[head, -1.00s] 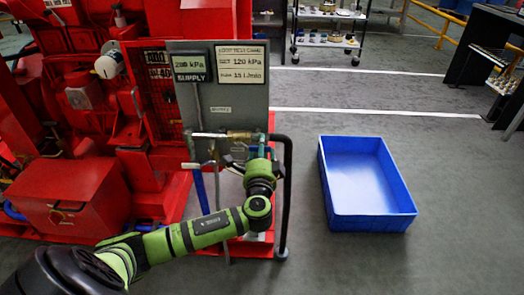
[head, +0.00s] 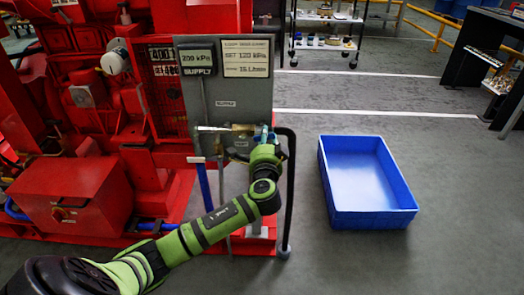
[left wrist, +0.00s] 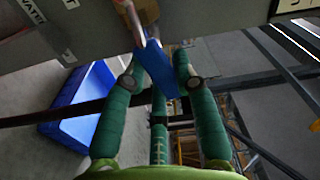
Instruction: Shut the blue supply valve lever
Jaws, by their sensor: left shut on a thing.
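The blue supply valve lever (left wrist: 157,66) shows in the left wrist view between the green fingers of my left gripper (left wrist: 158,84). It runs out from a brass fitting (left wrist: 146,10) at the top of that view. In the head view my left gripper (head: 267,146) is at the right end of the pipe line on the grey panel (head: 240,88). It is shut on the lever, and the gripper largely hides the lever there. My right gripper is not in view.
A dark vertical pipe (head: 289,190) stands just right of my gripper. A blue bar (head: 204,187) hangs below the panel's left side. The red pumpset (head: 70,195) fills the left. A blue crate (head: 368,180) sits on the floor at right, with clear floor around it.

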